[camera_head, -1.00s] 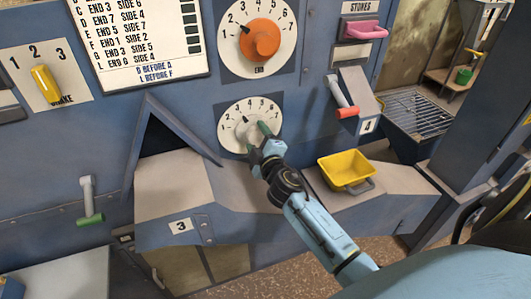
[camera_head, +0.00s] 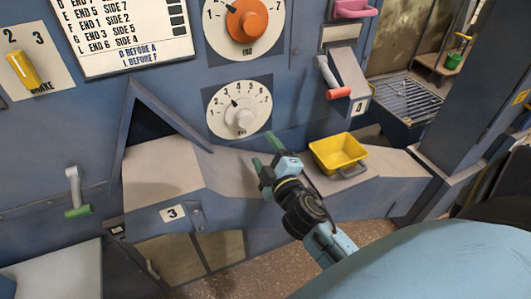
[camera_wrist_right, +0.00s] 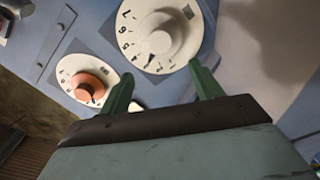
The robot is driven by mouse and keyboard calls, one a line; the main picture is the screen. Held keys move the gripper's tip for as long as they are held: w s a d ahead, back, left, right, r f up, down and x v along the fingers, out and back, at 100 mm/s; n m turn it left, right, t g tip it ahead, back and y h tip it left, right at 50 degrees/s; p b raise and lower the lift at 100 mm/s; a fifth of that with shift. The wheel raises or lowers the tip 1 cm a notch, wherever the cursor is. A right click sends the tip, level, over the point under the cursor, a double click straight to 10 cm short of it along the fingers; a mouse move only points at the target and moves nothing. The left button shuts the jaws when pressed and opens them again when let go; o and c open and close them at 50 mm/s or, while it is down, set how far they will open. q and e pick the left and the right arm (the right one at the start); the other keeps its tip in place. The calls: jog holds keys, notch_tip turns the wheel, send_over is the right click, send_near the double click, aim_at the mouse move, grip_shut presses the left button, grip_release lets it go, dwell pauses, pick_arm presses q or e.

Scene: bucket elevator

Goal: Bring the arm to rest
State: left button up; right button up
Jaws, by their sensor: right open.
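My right gripper (camera_head: 266,150) is in the head view, in front of the grey ledge, with its two green fingers apart and nothing between them. It is below and to the right of the white dial (camera_head: 240,110) and clear of its knob. In the right wrist view the open fingers (camera_wrist_right: 163,90) show with the white dial (camera_wrist_right: 160,36) beyond them and the orange-knobbed dial (camera_wrist_right: 88,84) to the left. My left gripper is not in the head view.
A yellow tub (camera_head: 338,152) stands on the ledge just right of my right gripper. A red-handled lever (camera_head: 334,80) is above it. A green-handled lever (camera_head: 75,192) and a yellow switch (camera_head: 22,70) are at the left. A grey wire grate (camera_head: 407,97) is at the right.

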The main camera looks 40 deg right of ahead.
dwell(0.3)
jog(key=s+a+f+m+g+y, duration=0.2)
jog(key=s+a+f+m+g, duration=0.1)
jog(key=s+g, duration=0.3)
jog(key=s+a+f+m+g+y, duration=0.1)
jog(key=s+a+f+m+g, duration=0.2)
jog(key=s, duration=0.6)
jog(key=s+a+f+m+g+y, duration=0.25)
jog(key=s+f+g, duration=0.2)
jog(key=s, duration=0.25)
notch_tip(320, 180, down, 32)
jog(key=s+g+b, duration=0.2)
jog(key=b, duration=0.5)
jog(key=s+d+f+h+b, duration=0.1)
jog(key=s+f+b, duration=0.4)
jog(key=s+f, duration=1)
notch_tip(320, 180, down, 4)
jog(key=shift+s+d+f+n+g, duration=0.2)
jog(key=shift+s+d+n+g, duration=0.25)
jog(key=shift+d, duration=0.25)
